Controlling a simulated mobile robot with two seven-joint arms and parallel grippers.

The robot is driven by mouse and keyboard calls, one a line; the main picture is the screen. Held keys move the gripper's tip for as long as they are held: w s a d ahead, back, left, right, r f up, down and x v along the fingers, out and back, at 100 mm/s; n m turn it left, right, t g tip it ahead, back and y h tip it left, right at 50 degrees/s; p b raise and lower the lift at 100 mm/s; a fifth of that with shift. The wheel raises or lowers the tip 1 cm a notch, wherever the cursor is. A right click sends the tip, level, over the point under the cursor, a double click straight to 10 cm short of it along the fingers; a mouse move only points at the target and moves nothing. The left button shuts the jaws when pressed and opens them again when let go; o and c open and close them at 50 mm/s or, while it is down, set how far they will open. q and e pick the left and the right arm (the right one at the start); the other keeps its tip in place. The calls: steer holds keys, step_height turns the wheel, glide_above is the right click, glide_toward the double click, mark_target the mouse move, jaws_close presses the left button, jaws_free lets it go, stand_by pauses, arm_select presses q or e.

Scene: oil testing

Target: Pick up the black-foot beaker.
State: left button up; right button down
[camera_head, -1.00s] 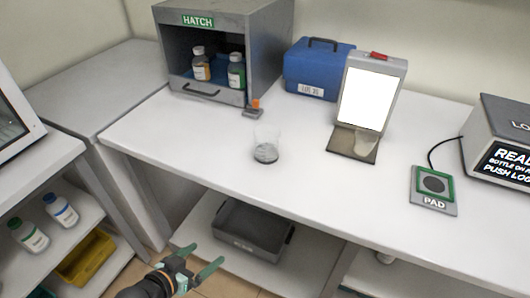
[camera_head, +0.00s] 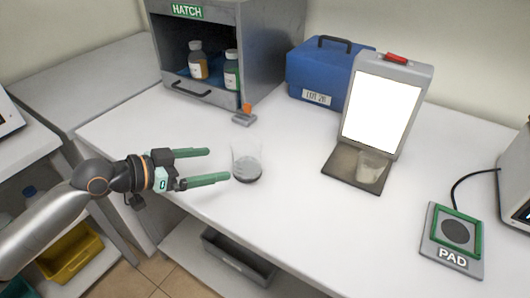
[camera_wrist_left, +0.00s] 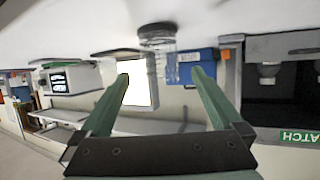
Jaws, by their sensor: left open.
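The black-foot beaker (camera_head: 246,160) is clear glass with a dark base and stands upright on the white table. In the left wrist view, which is upside down, the beaker (camera_wrist_left: 158,42) shows ahead, between the directions of the two fingers. My left gripper (camera_head: 218,165) is open and empty, just left of the beaker, its fingers pointing at it. The left fingers also show in the wrist view (camera_wrist_left: 160,78). A second clear beaker (camera_head: 371,166) stands on the dark base of the lit panel. My right gripper is out of view.
The hatch cabinet (camera_head: 237,45) with two bottles stands behind, with a small orange-topped item (camera_head: 245,117) before it. A blue box (camera_head: 310,72) and a lit white panel (camera_head: 382,108) are at the back. A pad (camera_head: 454,236) lies at right. The front table middle is clear.

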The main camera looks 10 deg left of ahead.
mark_target(233, 159)
arm_select(q)
steer(key=shift+w+d, duration=0.35)
steer(key=shift+w, duration=0.1)
steer(key=x, duration=0.7)
steer(key=shift+p, duration=0.4)
steer(key=shift+p+x, duration=0.3)
steer(key=shift+x, duration=2.35)
steer(key=shift+s+d+r, duration=0.1)
steer(key=shift+r, duration=0.05)
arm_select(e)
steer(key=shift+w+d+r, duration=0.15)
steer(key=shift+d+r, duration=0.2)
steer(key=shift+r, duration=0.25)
arm_select(q)
steer(key=c, duration=1.3)
steer(key=shift+r, duration=0.25)
